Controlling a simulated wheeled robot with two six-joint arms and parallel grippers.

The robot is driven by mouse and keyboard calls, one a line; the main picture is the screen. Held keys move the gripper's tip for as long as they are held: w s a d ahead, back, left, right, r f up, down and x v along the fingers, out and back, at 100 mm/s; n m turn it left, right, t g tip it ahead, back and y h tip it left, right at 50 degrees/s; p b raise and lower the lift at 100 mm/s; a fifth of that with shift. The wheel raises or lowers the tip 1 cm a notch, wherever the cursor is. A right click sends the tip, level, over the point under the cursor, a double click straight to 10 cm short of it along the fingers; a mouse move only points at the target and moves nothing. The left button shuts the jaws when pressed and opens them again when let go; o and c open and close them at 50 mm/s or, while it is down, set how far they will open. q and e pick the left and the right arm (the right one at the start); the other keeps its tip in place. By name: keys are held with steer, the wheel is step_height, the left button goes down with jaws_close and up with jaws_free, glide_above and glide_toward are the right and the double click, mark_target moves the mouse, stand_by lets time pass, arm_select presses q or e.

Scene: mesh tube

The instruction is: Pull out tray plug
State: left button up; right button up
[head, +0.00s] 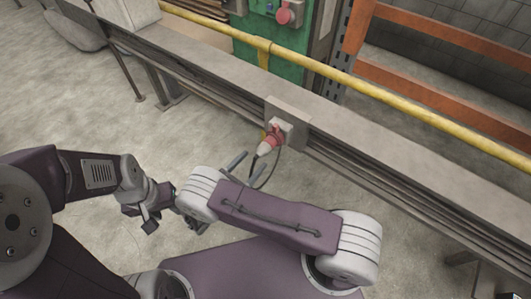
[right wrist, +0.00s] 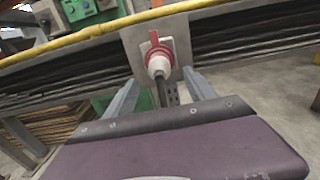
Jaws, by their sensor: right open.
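The tray plug (head: 266,146) is red and white. It sits in a socket on a grey plate (head: 285,113) on the side of the long tray, with a dark cable hanging below it. In the right wrist view the plug (right wrist: 158,62) is ahead, between and beyond the two fingers. My right gripper (head: 247,167) is open and empty, just in front of and below the plug, apart from it. Its fingers also show in the right wrist view (right wrist: 160,94). My left gripper (head: 152,218) is low at the left, away from the plug, partly hidden; its jaw opening is unclear.
A yellow rail (head: 400,118) runs along above the grey tray (head: 400,160). Behind it stand a green panel (head: 265,38) with a red fitting and orange beams (head: 440,85). The concrete floor (head: 90,110) at the left is clear.

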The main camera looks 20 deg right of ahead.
mark_target(266, 146)
steer(key=shift+a, duration=0.1)
steer(key=shift+w+r, duration=0.1)
steer(key=shift+w, duration=0.05)
steer(key=shift+p+x, duration=0.65)
steer(key=shift+x, duration=3.8)
jaws_close()
steer(key=shift+b+v, duration=0.4)
steer(key=shift+v, duration=2.6)
